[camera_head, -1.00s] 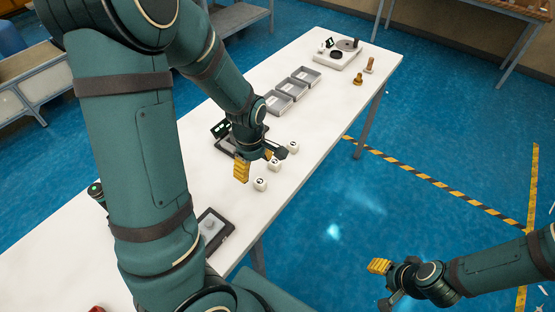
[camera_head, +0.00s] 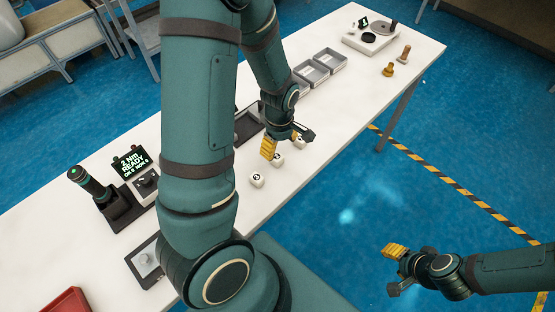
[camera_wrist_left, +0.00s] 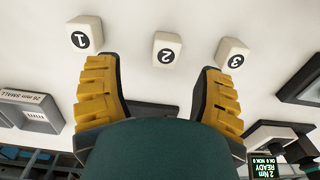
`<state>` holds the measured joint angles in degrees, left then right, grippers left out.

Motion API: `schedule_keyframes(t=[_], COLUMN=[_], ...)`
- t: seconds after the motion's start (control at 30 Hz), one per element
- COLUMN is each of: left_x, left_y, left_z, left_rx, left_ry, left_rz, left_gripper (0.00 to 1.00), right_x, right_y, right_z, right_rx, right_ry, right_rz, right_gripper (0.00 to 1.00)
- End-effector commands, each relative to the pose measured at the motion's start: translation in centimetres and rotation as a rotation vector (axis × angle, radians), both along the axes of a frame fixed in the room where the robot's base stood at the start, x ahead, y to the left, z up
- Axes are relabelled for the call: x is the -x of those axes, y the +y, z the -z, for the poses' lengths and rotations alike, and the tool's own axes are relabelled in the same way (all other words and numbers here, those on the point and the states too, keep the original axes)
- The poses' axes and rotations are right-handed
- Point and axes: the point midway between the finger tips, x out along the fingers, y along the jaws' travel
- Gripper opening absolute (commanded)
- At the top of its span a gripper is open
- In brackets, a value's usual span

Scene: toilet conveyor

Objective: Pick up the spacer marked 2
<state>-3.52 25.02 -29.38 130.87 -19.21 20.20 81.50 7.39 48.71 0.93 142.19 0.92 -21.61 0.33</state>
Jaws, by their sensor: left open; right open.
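Three small white spacers with black number discs stand in a row on the white table. In the left wrist view they read 1 (camera_wrist_left: 86,32), 2 (camera_wrist_left: 166,48) and 3 (camera_wrist_left: 233,54). Spacer 2 also shows in the head view (camera_head: 277,160), in the middle of the row. My left gripper (camera_head: 287,141) is open and empty. In the left wrist view its yellow fingers lie either side of spacer 2's position, with the spacer beyond the fingertips. My right gripper (camera_head: 391,270) is open and empty over the floor, off the table.
Grey trays (camera_head: 324,63) and a white fixture (camera_head: 371,41) stand farther along the table. Brown pegs (camera_head: 389,70) stand near the far right edge. A READY screen (camera_head: 130,162) and a dark tool (camera_head: 90,182) stand at left. A red tray (camera_head: 68,303) lies at bottom left.

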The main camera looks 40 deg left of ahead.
Motion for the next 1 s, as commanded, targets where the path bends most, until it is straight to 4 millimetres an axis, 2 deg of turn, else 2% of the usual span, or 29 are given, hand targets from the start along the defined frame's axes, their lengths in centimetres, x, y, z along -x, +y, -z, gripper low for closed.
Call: schedule_keyframes(t=[0.03,0.27,0.5,0.6,0.9,0.93,1.0], left_x=[0.0,0.2,0.8,0.8,0.7,0.7,0.7], left_y=[0.0,0.1,0.3,0.3,0.3,0.3,0.3], left_z=[0.8,2.1,5.5,6.4,6.7,6.7,6.7], left_rx=[0.0,0.0,0.001,0.0,0.0,0.0,0.0], left_ry=[0.002,0.001,0.003,0.001,-0.002,-0.002,-0.002], left_rz=[0.0,0.0,0.001,0.0,0.0,0.0,0.0], left_gripper=[0.69,0.69,0.69,0.69,0.69,0.63,0.39], right_x=[0.0,0.0,0.2,0.3,0.3,0.3,0.3], right_y=[0.0,0.0,0.1,0.1,0.1,0.1,0.1], right_z=[0.2,0.5,1.1,1.3,1.2,1.2,1.2], right_rx=[0.0,0.001,0.0,-0.001,-0.001,-0.001,-0.001], right_ry=[0.0,0.0,0.005,0.006,0.007,0.007,0.007], right_rz=[0.0,0.0,-0.004,-0.006,-0.006,-0.006,-0.006], right_gripper=[0.47,0.47,0.47,0.47,0.47,0.47,0.47])
